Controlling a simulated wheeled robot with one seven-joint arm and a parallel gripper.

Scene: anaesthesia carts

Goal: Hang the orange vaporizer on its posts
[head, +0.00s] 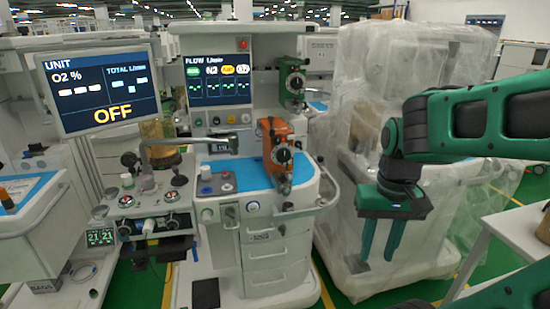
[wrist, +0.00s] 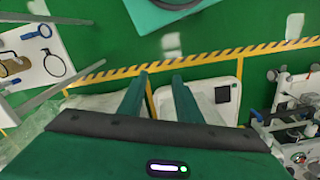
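The orange vaporizer (head: 279,145), with a black-and-silver dial, stands upright at the right end of the blue worktop (head: 245,171) of the middle cart in the head view. A green vaporizer (head: 291,82) hangs above it on the cart's upper right side. I cannot make out the orange vaporizer's posts. My gripper (head: 377,256) points down to the right of the cart, in front of the plastic-wrapped machine and well apart from the orange vaporizer. Its two fingers are spread with nothing between them, as the wrist view (wrist: 160,78) also shows.
A plastic-wrapped machine (head: 365,80) stands right of the cart, behind my arm. A monitor reading OFF (head: 103,88) juts out at left. A white table (head: 515,235) is at right. Yellow-black floor tape (wrist: 215,56) crosses green floor.

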